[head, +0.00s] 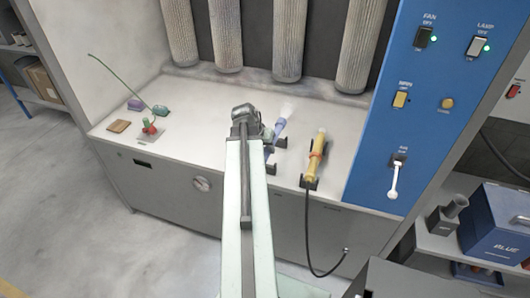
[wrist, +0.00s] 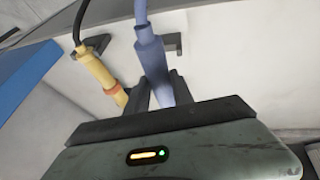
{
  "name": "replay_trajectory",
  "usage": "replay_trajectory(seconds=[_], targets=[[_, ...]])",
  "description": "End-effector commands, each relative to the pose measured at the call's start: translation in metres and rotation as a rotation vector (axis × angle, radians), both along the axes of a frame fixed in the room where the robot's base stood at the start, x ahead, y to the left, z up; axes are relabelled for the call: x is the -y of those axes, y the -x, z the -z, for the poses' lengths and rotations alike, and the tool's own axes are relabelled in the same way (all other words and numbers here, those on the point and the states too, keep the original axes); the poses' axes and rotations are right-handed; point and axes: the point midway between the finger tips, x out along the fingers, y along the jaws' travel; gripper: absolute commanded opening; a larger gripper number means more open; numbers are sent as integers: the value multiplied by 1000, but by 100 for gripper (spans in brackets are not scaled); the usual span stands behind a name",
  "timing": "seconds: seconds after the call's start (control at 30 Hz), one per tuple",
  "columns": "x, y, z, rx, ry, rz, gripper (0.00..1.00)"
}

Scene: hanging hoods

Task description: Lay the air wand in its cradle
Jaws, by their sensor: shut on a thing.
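A blue-violet wand (head: 279,128), which I take for the air wand, lies over the bench with a pale, blurred tip pointing away from me. In the wrist view the wand (wrist: 150,55) narrows to a thinner neck at the top. In the head view my arm partly hides the gripper and that end. Dark cradle brackets (head: 281,143) are close beside the wand; one bracket also shows in the wrist view (wrist: 173,43), just right of it. I cannot tell whether the wand touches them.
A yellow wand (head: 316,160) with an orange ring and black hose sits in dark brackets to the right. A blue switch panel (head: 420,130) rises beyond it. Ribbed hanging tubes (head: 289,40) line the back. Small items, including a red-topped one (head: 149,127), stand left.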

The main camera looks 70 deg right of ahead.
Motion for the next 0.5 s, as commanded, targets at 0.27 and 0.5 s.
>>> replay_trajectory(seconds=[0.27,0.5], targets=[[39,-3,17,1,0,2,0],[70,-4,30,0,1,1,0]])
